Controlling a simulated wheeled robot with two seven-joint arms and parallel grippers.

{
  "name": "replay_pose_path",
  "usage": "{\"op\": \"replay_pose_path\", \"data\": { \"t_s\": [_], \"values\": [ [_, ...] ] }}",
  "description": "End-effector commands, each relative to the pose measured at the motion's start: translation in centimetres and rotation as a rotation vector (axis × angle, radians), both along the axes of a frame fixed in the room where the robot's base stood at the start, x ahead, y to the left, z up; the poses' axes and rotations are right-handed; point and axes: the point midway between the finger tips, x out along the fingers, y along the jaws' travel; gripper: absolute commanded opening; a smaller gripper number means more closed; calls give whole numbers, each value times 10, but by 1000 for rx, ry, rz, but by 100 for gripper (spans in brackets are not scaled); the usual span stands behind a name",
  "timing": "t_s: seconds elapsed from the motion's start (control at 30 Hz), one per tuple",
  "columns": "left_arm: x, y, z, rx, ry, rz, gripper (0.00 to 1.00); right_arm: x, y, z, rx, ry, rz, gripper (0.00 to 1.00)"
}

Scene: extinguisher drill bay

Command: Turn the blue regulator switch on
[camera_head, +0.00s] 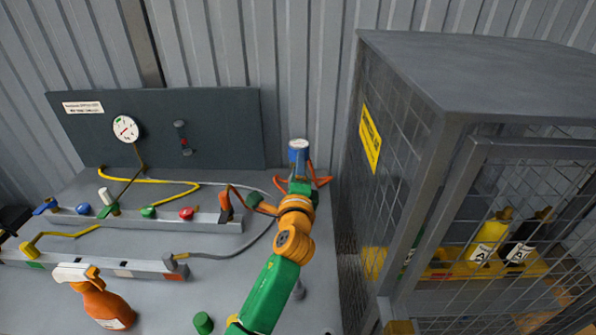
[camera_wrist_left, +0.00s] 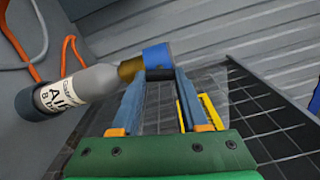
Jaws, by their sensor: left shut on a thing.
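The blue regulator (camera_head: 298,152) stands near the back wall, with a pale round face on top. In the left wrist view its blue body (camera_wrist_left: 158,57) joins a brass neck on a grey air cylinder (camera_wrist_left: 75,90) with a white label. My left gripper (camera_head: 300,180) reaches it from the front. In the left wrist view the two fingers of my left gripper (camera_wrist_left: 160,74) lie on either side of the blue part, shut on it. The switch's on or off position cannot be read. My right gripper is in neither view.
A grey mesh cage (camera_head: 440,130) stands close on the right, with bottles (camera_head: 490,240) inside. A dark panel with a gauge (camera_head: 125,128) is at the back left. Rails with coloured valves (camera_head: 150,217), hoses and an orange spray bottle (camera_head: 104,303) occupy the bench's left side.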

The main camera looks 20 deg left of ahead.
Motion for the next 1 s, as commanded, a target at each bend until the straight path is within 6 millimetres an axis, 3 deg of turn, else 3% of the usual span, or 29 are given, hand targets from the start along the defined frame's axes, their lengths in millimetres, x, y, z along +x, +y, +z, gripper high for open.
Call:
{"op": "replay_pose_path", "data": {
  "t_s": [0.4, 1.0],
  "values": [
    [0, 0, -1, -200, -57, 0, 0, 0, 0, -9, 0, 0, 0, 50],
    [0, 0, 0, -241, -69, -1, 0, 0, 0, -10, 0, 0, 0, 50]
  ]
}}
